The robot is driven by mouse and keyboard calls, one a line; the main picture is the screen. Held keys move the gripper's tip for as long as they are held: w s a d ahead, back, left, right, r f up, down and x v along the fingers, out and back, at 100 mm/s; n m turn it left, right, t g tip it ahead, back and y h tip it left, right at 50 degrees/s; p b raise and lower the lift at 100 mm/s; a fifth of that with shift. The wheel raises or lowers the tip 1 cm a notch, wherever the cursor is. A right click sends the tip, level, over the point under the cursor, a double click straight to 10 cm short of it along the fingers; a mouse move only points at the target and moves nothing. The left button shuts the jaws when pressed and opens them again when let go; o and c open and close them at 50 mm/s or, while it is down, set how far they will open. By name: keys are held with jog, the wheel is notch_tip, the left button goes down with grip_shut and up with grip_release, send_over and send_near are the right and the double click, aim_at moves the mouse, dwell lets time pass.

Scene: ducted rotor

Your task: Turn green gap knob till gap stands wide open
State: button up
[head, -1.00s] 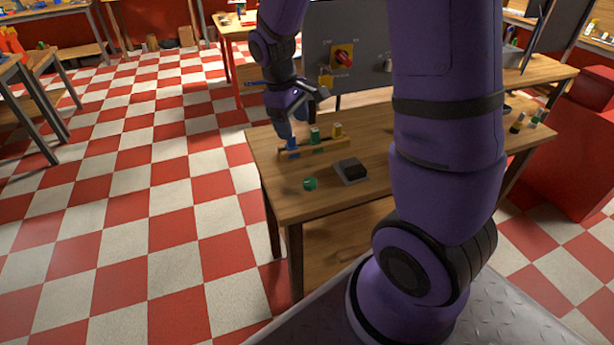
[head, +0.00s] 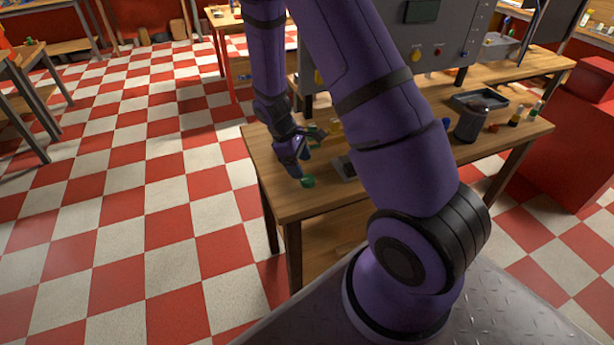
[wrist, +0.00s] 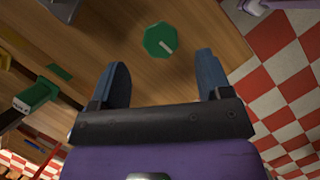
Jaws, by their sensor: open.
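A green knob (head: 308,181) with a pale line across its top sits at the near left of the wooden table. In the wrist view the knob (wrist: 159,40) lies beyond the fingertips, roughly centred between them and apart from both. My gripper (head: 301,160) is open and empty, above the table just behind and left of the knob in the head view. Its two blue fingers (wrist: 164,76) stand wide apart in the wrist view. I cannot make out the gap itself.
A labelled green block (wrist: 36,94) is left of my fingers in the wrist view. A dark box (head: 343,168) is partly hidden by my arm. The table's left edge is close to the knob.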

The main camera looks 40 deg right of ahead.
aim_at(308, 178)
jog(key=shift+x, duration=2.65)
jog(key=c, duration=0.9)
